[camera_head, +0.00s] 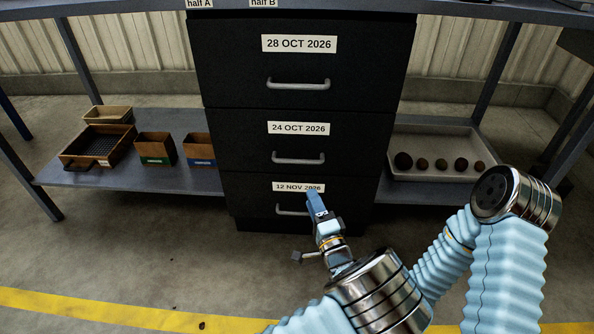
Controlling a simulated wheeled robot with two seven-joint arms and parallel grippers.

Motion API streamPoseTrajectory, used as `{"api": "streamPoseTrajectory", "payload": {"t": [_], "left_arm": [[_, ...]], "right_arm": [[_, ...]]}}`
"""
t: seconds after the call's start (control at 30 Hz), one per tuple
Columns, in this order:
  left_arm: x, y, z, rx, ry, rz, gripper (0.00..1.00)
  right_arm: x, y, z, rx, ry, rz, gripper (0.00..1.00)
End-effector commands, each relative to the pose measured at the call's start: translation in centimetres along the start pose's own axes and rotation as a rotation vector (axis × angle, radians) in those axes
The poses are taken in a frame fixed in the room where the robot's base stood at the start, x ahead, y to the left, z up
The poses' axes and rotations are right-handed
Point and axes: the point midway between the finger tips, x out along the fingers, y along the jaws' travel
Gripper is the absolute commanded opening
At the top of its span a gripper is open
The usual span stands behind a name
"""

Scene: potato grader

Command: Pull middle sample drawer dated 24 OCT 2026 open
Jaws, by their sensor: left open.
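The middle drawer (350,143) of the black cabinet carries the label 24 OCT 2026 (298,128). Its grey bar handle (298,160) is in full view below the label. The drawer looks closed, its front in line with the others. My left gripper (316,203) is open, below the middle handle and in front of the bottom drawer. It covers part of the bottom handle and the end of the 12 NOV 2026 label. Nothing shows in its jaws. I cannot tell its distance from the drawer front. My right gripper does not show.
The top drawer (375,65) reads 28 OCT 2026, the bottom drawer (350,190) 12 NOV 2026; both look closed. A tray (440,174) of several potatoes is on the right shelf. Small boxes (155,149) and a brown crate (98,146) are on the left shelf. Floor in front is clear.

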Motion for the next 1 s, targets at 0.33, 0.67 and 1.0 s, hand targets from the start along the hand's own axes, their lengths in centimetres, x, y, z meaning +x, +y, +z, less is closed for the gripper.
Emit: {"api": "streamPoseTrajectory", "payload": {"t": [0.33,0.67,1.0], "left_arm": [[7.6,0.2,0.2,0.000,-0.003,0.004,0.40],[12.5,0.2,0.1,-0.001,0.000,0.005,0.40],[12.9,0.2,0.1,0.000,0.000,0.007,0.40]], "right_arm": [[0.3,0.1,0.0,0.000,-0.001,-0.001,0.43],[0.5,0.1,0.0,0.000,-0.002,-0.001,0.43],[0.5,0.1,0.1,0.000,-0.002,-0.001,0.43]]}}
